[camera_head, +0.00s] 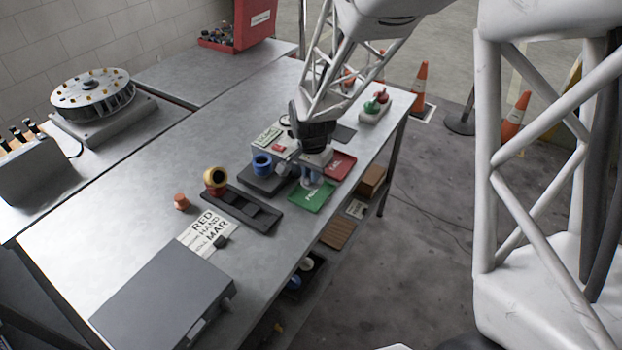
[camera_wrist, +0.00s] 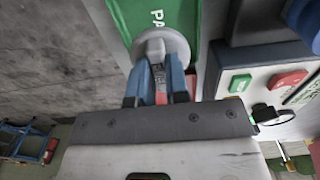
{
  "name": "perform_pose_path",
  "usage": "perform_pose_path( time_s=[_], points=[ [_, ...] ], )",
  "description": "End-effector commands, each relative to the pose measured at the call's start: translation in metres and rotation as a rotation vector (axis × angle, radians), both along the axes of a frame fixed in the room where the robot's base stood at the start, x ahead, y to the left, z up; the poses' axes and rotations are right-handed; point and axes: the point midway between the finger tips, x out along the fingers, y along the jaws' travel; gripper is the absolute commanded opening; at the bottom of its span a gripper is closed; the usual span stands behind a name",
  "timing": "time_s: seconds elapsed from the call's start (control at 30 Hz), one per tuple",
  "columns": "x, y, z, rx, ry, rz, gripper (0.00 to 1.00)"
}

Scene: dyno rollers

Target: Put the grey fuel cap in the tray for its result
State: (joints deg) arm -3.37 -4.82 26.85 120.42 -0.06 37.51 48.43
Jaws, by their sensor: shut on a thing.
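The grey fuel cap (camera_wrist: 158,43) is round and pale, held between the blue fingertips of my gripper (camera_wrist: 160,80) in the wrist view. In the head view my gripper (camera_head: 312,180) points down over the green tray (camera_head: 307,200), whose label starts "PA". The green tray (camera_wrist: 125,18) also shows behind the cap in the wrist view. I cannot tell whether the cap touches the tray. The red tray (camera_head: 342,162) lies just beyond the green one, partly hidden by my wrist.
A tester with green (camera_wrist: 240,83) and red (camera_wrist: 288,80) buttons stands beside the trays. A blue ring-shaped part (camera_head: 262,162) sits on a dark base. The table's edge is close.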

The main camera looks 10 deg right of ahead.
Motion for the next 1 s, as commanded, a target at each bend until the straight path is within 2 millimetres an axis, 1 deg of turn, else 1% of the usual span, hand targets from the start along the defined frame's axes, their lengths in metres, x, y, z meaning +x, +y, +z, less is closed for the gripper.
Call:
perform_pose_path(
  time_s=[0.33,0.43,0.6,0.7,1.0],
  points=[
    [0.0,0.0,-0.001,0.0,0.0,0.0,0.0],
    [0.0,0.0,-0.008,0.0,0.001,0.0,0.0],
    [0.0,0.0,-0.025,-0.001,0.002,0.0,0.0],
    [0.0,0.0,-0.033,0.0,0.001,0.0,0.0],
    [0.0,0.0,-0.035,0.0,0.0,0.0,0.0]
  ],
)
